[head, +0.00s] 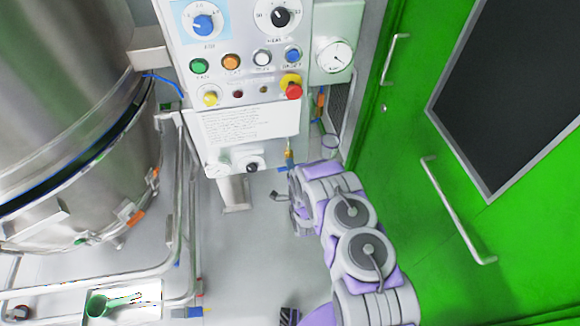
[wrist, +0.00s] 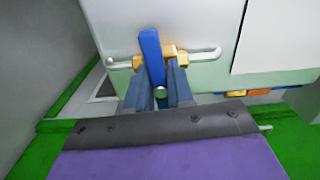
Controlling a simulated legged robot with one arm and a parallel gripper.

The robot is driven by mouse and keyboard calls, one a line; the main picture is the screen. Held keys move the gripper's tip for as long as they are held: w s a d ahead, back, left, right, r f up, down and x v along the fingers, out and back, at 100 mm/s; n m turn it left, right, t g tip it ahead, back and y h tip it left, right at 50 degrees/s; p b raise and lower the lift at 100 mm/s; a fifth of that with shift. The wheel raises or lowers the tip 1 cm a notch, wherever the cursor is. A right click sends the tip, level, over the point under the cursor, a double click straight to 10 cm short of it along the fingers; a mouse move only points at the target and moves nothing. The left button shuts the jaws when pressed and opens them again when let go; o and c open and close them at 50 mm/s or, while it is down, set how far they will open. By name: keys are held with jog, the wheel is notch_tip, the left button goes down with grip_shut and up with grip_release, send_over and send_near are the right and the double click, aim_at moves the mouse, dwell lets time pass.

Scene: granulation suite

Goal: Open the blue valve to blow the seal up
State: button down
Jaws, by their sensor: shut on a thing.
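The blue valve (wrist: 151,48) shows in the wrist view as a flat blue lever on a brass body (wrist: 174,53). The body sits on a thin pale pipe (wrist: 204,55) that runs left to right in this picture. The lever stands across the pipe, tilted slightly. My gripper (wrist: 157,76) has its two dark fingers on either side of the lever's lower part and is shut on it. The lever's near end is partly hidden between the fingers. In the head view the brass body (head: 289,155) shows small beside the control panel, and my arm hides most of the gripper.
The control panel (head: 246,75) with dials, buttons and a red stop knob (head: 292,90) stands behind the valve. A round gauge (head: 334,57) is at its right. A steel vessel (head: 70,110) with pipe rails stands left. A green door (head: 480,170) with a handle (head: 455,210) is right.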

jog(key=n+p, duration=0.1)
jog(key=n, duration=0.1)
jog(key=n+p, duration=0.1)
jog(key=p, duration=0.1)
jog(key=shift+s+d+f+n, duration=0.1)
jog(key=shift+d+f+n, duration=0.05)
jog(key=shift+d+n, duration=0.2)
jog(key=n+p, duration=0.1)
jog(key=n, duration=0.3)
jog(key=shift+f+n+p, duration=0.1)
jog(key=shift+n+p, duration=0.2)
jog(key=shift+n, duration=0.05)
jog(key=n, duration=0.4)
jog(key=shift+p, duration=0.35)
jog(key=shift+n, duration=2.3)
jog(key=shift+a, duration=0.1)
jog(key=c, duration=1)
grip_release()
jog(key=shift+a, duration=0.1)
